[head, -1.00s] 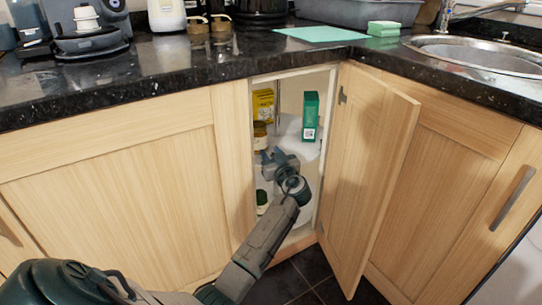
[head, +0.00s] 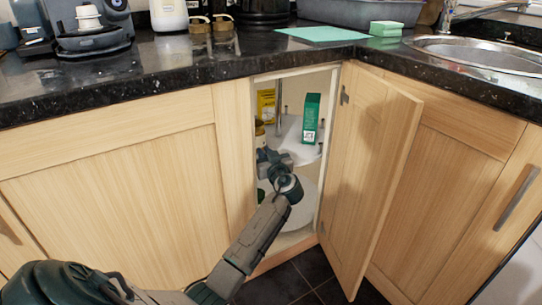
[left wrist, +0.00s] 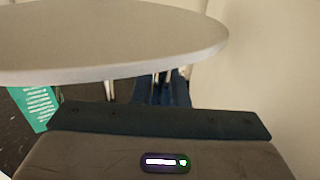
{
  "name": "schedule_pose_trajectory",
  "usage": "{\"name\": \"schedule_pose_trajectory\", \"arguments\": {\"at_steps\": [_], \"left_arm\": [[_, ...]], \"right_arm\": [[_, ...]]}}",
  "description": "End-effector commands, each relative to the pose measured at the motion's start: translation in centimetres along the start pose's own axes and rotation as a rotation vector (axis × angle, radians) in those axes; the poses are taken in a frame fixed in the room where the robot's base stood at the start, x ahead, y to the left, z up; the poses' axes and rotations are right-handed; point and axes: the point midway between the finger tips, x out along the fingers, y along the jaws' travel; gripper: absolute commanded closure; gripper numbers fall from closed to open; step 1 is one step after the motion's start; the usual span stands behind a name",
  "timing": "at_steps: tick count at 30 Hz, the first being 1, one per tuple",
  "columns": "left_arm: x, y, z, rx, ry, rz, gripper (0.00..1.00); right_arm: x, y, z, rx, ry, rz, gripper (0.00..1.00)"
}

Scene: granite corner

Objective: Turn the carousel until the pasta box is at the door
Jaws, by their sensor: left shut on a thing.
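The carousel stands inside the open corner cabinet. Its white upper shelf (head: 300,150) holds a yellow box (head: 266,104) at the back left and a green box (head: 311,118) at the right. I cannot read which is the pasta box. My left gripper (head: 268,157) reaches through the doorway to the upper shelf's front left and is shut, apparently on the carousel's rim. The left wrist view shows the shelf's round edge (left wrist: 200,48) covering part of the fingers (left wrist: 163,90), so the contact is hidden. My right gripper is out of view.
A brown jar (head: 259,133) is partly behind the left door frame. The lower shelf (head: 300,208) shows below my arm. The cabinet door (head: 370,175) stands open on the right. A black granite counter (head: 210,65) overhangs above.

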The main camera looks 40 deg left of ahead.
Motion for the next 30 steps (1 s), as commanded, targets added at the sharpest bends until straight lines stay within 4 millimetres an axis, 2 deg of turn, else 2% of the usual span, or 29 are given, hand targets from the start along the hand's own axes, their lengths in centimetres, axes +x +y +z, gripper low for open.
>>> {"name": "schedule_pose_trajectory", "arguments": {"at_steps": [5,6,9,20,23,30], "left_arm": [[0.0,0.1,0.0,0.000,-0.001,0.001,1.00],[0.0,0.1,0.0,0.000,-0.001,0.001,0.85],[-0.1,0.1,0.0,-0.001,-0.001,0.001,0.65],[-0.5,0.1,0.0,-0.001,-0.003,0.002,0.65],[-1.8,0.2,0.0,-0.002,-0.004,0.003,0.65],[-6.7,0.2,-0.1,-0.003,-0.005,0.003,0.65]], "right_arm": [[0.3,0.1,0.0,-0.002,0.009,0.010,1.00],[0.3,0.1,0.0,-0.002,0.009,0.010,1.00],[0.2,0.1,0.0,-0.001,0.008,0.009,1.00],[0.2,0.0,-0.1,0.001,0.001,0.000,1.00],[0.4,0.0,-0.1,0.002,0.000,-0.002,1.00],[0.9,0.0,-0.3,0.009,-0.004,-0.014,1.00]]}}
